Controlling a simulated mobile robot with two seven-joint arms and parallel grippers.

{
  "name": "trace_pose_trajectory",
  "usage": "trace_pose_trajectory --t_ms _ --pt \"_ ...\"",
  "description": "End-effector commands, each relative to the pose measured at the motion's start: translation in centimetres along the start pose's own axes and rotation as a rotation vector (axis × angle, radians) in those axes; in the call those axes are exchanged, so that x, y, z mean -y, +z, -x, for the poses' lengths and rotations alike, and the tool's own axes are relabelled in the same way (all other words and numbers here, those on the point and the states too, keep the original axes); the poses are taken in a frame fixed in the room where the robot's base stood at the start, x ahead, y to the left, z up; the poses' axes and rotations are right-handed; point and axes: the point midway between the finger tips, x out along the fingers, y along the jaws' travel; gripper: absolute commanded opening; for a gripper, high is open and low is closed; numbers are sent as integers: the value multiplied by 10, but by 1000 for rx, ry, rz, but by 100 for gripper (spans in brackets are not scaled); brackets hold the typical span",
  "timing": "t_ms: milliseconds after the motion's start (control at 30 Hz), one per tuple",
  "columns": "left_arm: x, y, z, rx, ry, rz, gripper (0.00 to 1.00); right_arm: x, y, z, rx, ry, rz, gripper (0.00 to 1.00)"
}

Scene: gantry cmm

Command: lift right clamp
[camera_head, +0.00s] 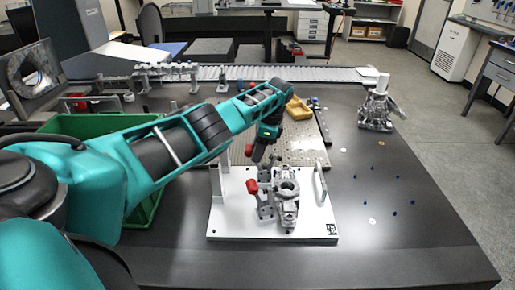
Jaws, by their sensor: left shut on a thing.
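A white fixture plate (225,222) lies on the dark table, with a grey metal casting (287,205) on it. A toggle clamp with a red handle (252,186) stands at the casting's left side. A second red handle tip (249,150) shows higher up, at the end of my left gripper (259,152). My left gripper is shut on that clamp handle, above the back of the fixture. The gripper and wrist hide much of this clamp. My right gripper is not in view.
A green bin (95,124) stands on the left, partly behind my left arm. A perforated plate (303,150) with a yellow part (298,108) lies behind the fixture. Another metal casting (377,108) stands at the back right. The table's right front is mostly clear.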

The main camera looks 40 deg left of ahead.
Motion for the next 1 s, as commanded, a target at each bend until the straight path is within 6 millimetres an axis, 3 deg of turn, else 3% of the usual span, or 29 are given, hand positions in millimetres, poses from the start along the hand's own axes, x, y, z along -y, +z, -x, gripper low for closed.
trace_pose_trajectory --t_ms 33,600,633,867,1000 --pt "-5 -10 -4 -17 7 -12 0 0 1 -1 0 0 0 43" --pt "-5 -10 -4 -17 7 -12 0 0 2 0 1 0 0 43" --pt "-5 -10 -4 -17 7 -12 46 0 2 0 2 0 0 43" --pt "-4 -7 -3 -12 5 -9 68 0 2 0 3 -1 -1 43" --pt "-3 -6 -2 -11 5 -7 70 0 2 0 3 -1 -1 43"
